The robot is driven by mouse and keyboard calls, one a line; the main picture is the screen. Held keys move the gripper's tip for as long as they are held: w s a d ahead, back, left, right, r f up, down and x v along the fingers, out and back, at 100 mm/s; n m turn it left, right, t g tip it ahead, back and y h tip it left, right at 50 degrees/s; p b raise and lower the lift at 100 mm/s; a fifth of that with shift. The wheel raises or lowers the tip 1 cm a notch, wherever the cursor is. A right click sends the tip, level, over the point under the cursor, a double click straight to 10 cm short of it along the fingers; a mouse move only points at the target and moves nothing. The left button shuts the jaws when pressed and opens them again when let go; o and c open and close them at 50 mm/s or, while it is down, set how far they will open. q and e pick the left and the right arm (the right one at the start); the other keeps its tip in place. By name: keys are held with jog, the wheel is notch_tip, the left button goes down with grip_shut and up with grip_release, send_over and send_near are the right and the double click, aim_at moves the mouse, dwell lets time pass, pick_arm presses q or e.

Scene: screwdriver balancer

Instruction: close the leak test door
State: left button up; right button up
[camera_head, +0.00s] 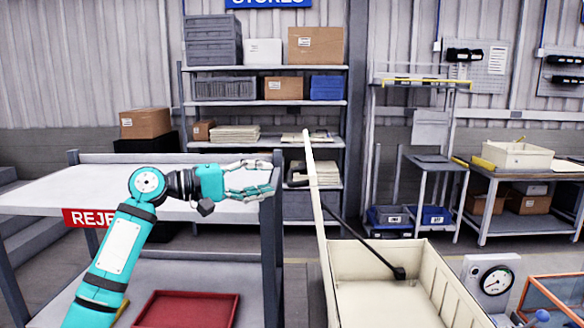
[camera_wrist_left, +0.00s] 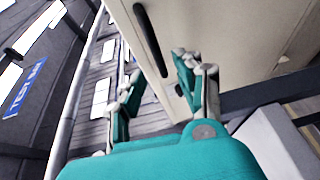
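The leak test door (camera_head: 315,200) is a cream panel standing raised, seen nearly edge-on in the head view, at the left side of an open cream box (camera_head: 385,300). A dark strut (camera_head: 365,245) runs from the door into the box. A black handle (camera_head: 297,174) sits on the door's left face. My left gripper (camera_head: 268,179) is open and empty, left of the door and pointing at it. In the left wrist view the door (camera_wrist_left: 225,35) and its long black handle (camera_wrist_left: 150,38) lie ahead of the open fingers (camera_wrist_left: 155,70). My right gripper is out of view.
A white-topped bench (camera_head: 90,185) with a red reject sign lies under my left arm, with a red tray (camera_head: 187,309) below. A pressure gauge (camera_head: 495,281) and an orange-framed case (camera_head: 555,300) stand right of the box. Shelving (camera_head: 265,103) stands behind.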

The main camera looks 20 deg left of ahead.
aim_at(290, 173)
pick_arm(q)
jog(key=p+x, duration=0.2)
jog(key=x, duration=0.4)
jog(key=shift+w+d, duration=0.25)
jog(key=shift+d, duration=0.05)
jog(key=c, duration=0.6)
grip_shut()
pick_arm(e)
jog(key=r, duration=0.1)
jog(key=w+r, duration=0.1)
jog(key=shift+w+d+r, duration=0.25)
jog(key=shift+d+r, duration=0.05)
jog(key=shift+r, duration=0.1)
